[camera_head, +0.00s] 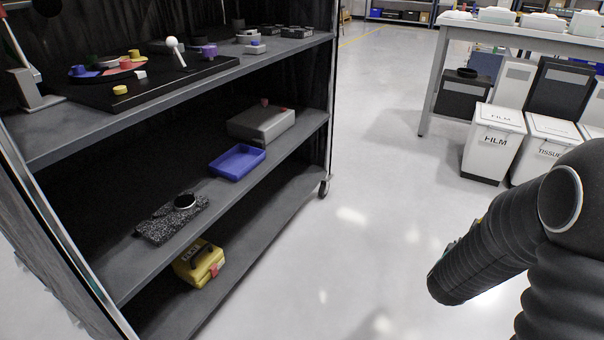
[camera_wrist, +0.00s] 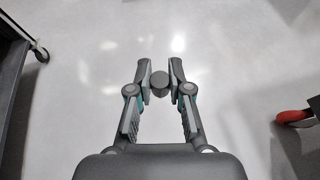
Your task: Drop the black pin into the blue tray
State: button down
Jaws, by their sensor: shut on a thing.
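The blue tray (camera_head: 237,161) sits on the middle shelf of the dark shelf unit in the head view, and it looks empty. In the wrist view my gripper (camera_wrist: 159,84) is shut on a dark, round-ended piece (camera_wrist: 159,79), which looks like the black pin seen end on. Its length cannot be told from this view. The gripper holds it over open floor, apart from the shelf unit. In the head view my arm hides most of the gripper and the pin.
On the middle shelf, a grey box (camera_head: 262,123) stands behind the tray and a speckled black block (camera_head: 160,226) in front. A yellow case (camera_head: 199,264) is below. The upper shelf holds a board (camera_head: 170,90) with coloured pieces. White bins (camera_head: 493,143) stand right; the floor between is clear.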

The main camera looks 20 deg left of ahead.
aim_at(244, 164)
jog(key=k, duration=0.3)
jog(key=u, duration=1.35)
jog(key=i, duration=0.45)
jog(key=u, duration=0.05)
